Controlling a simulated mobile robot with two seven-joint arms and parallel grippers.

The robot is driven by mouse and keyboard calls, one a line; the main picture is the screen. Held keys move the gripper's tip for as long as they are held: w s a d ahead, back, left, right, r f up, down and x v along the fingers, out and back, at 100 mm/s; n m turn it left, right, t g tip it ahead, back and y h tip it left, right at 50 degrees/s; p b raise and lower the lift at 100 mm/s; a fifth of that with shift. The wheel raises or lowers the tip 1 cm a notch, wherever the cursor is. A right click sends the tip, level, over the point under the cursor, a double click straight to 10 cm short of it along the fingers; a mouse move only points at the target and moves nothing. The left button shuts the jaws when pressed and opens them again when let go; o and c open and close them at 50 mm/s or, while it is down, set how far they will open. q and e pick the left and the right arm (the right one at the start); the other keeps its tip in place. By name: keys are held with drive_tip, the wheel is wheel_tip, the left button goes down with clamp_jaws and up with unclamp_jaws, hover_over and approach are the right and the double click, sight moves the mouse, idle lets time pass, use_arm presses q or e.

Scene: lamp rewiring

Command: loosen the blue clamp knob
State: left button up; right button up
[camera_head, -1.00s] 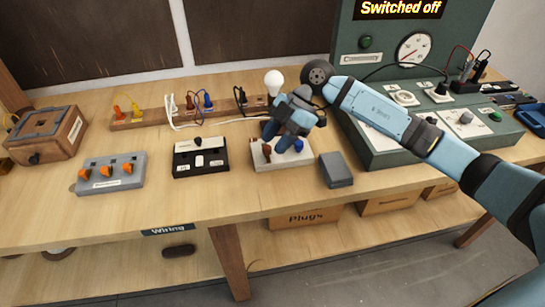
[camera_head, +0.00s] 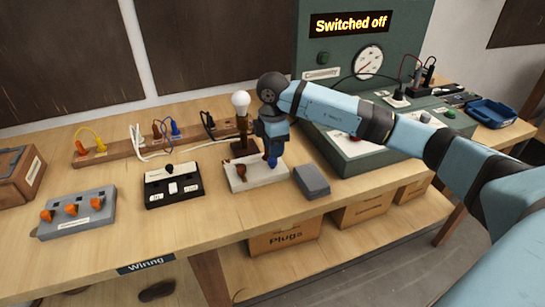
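The pale clamp block (camera_head: 256,183) stands on the bench near the middle of the head view. A red-brown knob (camera_head: 241,171) is on its left part and the blue clamp knob (camera_head: 272,161) on its right part. My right gripper (camera_head: 271,150) points down directly over the blue knob. Its fingers are at the knob and partly cover it. They look close together, but I cannot tell whether they touch or grip it. My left gripper is out of view.
A white bulb on a brown stand (camera_head: 242,130) rises close behind the clamp block. A grey block (camera_head: 311,181) sits just right of it, and a black switch box (camera_head: 173,186) to its left. The green test console (camera_head: 345,150) stands beneath my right arm. Bare bench lies in front.

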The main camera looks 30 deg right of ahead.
drive_tip(key=shift+f, duration=1.95)
drive_tip(key=c, duration=0.7)
drive_tip(key=shift+o, duration=0.2)
